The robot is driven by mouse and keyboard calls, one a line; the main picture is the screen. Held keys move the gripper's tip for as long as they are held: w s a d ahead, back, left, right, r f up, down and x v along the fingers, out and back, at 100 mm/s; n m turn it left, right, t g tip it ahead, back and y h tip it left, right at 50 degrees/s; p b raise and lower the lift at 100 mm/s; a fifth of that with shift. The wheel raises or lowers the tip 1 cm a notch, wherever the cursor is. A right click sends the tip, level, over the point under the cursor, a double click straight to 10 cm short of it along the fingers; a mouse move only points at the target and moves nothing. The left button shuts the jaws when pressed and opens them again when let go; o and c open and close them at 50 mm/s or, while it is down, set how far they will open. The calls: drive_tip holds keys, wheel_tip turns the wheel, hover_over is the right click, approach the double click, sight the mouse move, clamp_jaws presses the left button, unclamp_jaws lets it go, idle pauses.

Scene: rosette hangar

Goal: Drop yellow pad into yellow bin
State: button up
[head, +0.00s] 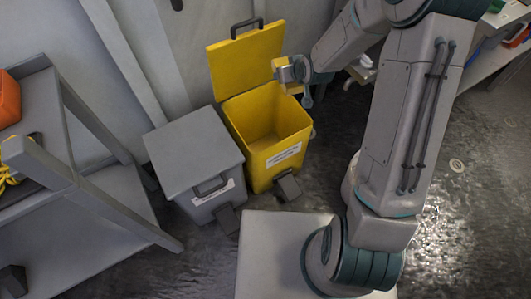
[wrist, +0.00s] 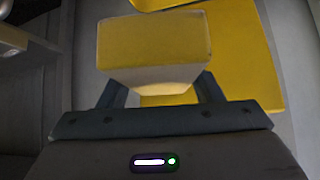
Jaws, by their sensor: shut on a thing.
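The yellow bin (head: 258,148) stands open on the floor with its lid (head: 240,62) raised against the wall side. In the head view my gripper (head: 287,75) is above the bin's back right part, close to the raised lid. It is shut on the yellow pad (head: 279,65), which is small here. In the wrist view the pad (wrist: 155,45) sits between the fingers, with a yellow face and a paler side. Yellow bin parts (wrist: 245,50) show behind it. The visible inside of the bin looks empty.
A grey bin (head: 195,160) with a shut lid stands directly left of the yellow bin. A grey shelf rack (head: 100,195) holding an orange item (head: 8,100) is at the far left. A bench with several items is at the upper right. Open floor lies on the right.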

drive_tip(key=w+a+f+n+b, duration=0.1)
drive_tip(key=w+a+f+b, duration=0.1)
drive_tip(key=f+b, duration=0.5)
drive_tip(key=w+a+f+n+y+b, duration=0.1)
drive_tip(key=a+f+b, duration=0.3)
drive_tip(key=f, duration=0.5)
drive_tip(key=b, duration=0.2)
drive_tip(key=shift+w+a+f+g+b, duration=0.25)
drive_tip(key=shift+w+f+g+b, duration=0.05)
drive_tip(key=shift+w+b, duration=0.1)
drive_tip(key=o, duration=1.1)
drive_tip(key=shift+c, duration=0.2)
drive_tip(key=p+v, duration=0.6)
drive_tip(key=v, duration=0.8)
drive_tip(key=shift+d+f, duration=0.1)
